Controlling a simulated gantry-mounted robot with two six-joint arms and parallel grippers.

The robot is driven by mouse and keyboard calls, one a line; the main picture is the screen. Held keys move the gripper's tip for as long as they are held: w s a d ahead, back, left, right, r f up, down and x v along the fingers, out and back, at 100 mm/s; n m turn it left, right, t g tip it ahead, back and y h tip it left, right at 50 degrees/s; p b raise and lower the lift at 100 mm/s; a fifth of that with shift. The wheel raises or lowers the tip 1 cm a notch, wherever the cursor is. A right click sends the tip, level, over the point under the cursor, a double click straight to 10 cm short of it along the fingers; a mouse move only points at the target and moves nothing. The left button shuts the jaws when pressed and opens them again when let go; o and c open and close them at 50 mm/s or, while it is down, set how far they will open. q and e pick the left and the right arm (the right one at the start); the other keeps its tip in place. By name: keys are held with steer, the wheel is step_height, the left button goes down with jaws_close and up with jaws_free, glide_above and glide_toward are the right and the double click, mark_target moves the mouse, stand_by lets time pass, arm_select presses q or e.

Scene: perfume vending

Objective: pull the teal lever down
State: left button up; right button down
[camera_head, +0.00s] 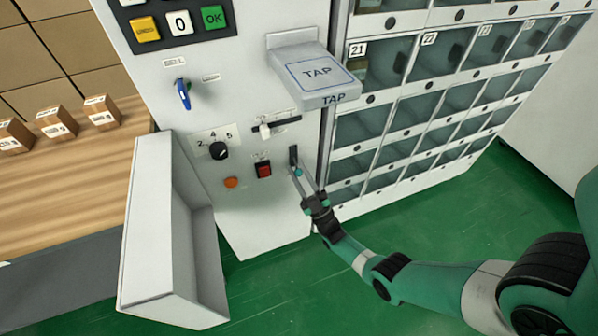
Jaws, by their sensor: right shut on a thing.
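The teal lever (298,172) is a small teal knob on the lower right of the white machine's front panel, beside a dark upright slot (293,155). My right gripper (303,178) reaches it from the lower right. Its two thin fingers are shut on the knob, which sits at the lower part of the slot. The fingers hide part of the knob. My left gripper is not in view.
Left of the lever are a red rocker switch (264,170), an orange button (231,183) and a black dial (218,151). The TAP pad (312,75) juts out above. A white open bin (160,230) stands at the lower left. Glass-fronted compartments (400,125) lie to the right.

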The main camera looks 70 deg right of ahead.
stand_by(0.5)
steer(key=c, duration=0.6)
jaws_free()
steer(key=shift+c, duration=0.2)
steer(key=shift+f, duration=0.1)
